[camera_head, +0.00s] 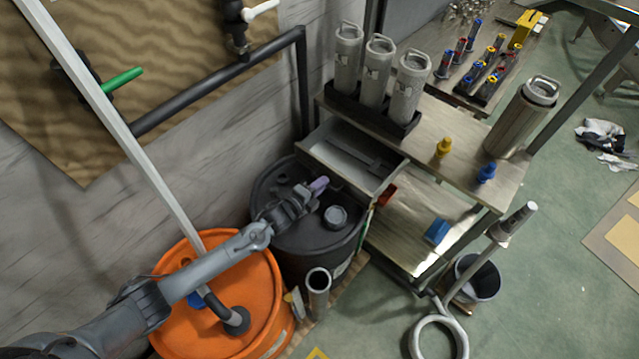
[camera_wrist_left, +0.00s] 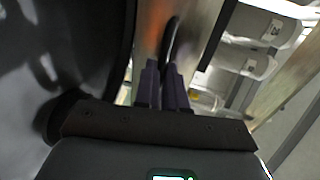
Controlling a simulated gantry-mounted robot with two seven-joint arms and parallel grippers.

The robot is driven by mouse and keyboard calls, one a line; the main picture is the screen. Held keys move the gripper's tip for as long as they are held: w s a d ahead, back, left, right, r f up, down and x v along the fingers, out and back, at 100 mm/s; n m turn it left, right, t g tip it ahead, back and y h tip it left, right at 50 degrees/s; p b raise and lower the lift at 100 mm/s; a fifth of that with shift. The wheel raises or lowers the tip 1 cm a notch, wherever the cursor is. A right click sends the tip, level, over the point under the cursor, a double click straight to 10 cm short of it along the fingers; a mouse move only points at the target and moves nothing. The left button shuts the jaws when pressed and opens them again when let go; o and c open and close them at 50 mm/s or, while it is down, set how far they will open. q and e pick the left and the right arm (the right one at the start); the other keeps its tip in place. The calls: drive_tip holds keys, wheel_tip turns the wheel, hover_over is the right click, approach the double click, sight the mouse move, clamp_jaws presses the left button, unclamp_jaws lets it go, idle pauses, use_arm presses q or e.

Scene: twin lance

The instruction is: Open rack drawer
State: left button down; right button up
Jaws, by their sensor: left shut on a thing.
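The rack drawer (camera_head: 340,158) juts out from under the top shelf of the metal rack (camera_head: 455,165), so its pale inside shows in the head view. My left gripper (camera_head: 320,184) is at the drawer's front, above the black drum. In the left wrist view my left gripper's dark purple fingers (camera_wrist_left: 163,82) are close together on the dark drawer handle (camera_wrist_left: 169,38), against the brownish metal drawer front (camera_wrist_left: 190,22). The fingers hide part of the handle. My right gripper is in neither view.
A black drum (camera_head: 290,225) stands right below the drawer and my left gripper. An orange drum (camera_head: 262,300) is under my left arm. Several grey canisters (camera_head: 378,72) stand on the rack top. A steel flask (camera_head: 520,118) stands at its right end.

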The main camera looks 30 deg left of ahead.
use_arm(q)
drive_tip(key=c, duration=1.2)
unclamp_jaws()
drive_tip(key=p+v, duration=0.2)
drive_tip(key=v, duration=0.8)
drive_tip(key=shift+s+a+r, duration=0.1)
drive_tip(key=shift+s+r, duration=0.05)
drive_tip(key=shift+s, duration=0.2)
drive_tip(key=shift+r, duration=0.1)
